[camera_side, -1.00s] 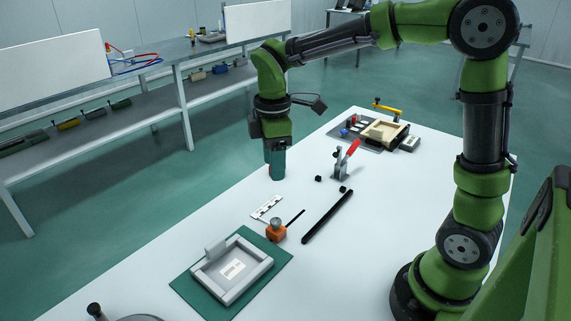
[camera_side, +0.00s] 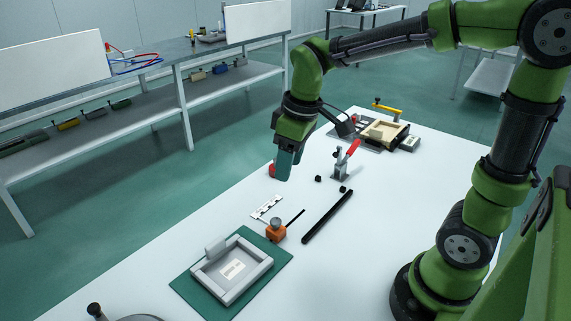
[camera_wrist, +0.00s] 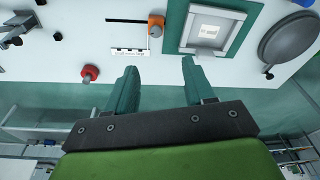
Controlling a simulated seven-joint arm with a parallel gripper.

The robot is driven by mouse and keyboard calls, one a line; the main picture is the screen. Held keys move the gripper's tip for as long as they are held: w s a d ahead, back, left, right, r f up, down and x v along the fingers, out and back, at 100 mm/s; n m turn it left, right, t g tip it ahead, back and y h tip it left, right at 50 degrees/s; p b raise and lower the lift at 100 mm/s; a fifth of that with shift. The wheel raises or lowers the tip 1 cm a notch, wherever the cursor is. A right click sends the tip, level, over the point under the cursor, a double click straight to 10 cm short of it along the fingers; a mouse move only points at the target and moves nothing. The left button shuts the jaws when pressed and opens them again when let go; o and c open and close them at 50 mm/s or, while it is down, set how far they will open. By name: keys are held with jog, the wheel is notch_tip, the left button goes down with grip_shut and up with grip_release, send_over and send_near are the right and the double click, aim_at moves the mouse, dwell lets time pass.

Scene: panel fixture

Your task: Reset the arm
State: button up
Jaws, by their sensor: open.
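My gripper (camera_side: 289,163) is in the air over the far edge of the white table, tilted. In the wrist view my gripper (camera_wrist: 158,66) shows two teal fingers spread apart with nothing between them. A red knob-like piece (camera_wrist: 90,73) lies on the table to the left of the fingers in the wrist view. In the side view the red piece (camera_side: 272,170) is partly hidden behind the gripper.
A grey tray fixture (camera_side: 236,291) sits on a green mat at the front. An orange block (camera_side: 276,233), a label strip (camera_side: 267,207), a black bar (camera_side: 327,216) and a red-handled clamp (camera_side: 345,160) lie around the middle. A wooden box (camera_side: 385,134) stands at the back.

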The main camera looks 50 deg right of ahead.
jog(key=s+r+m+t+y, duration=0.1)
jog(key=s+r+m+t, duration=0.2)
jog(key=s+m+t, duration=0.2)
jog(key=s+m, duration=0.2)
jog(key=s, duration=0.2)
jog(key=shift+s+d+r, duration=0.25)
jog(key=shift+s, duration=0.15)
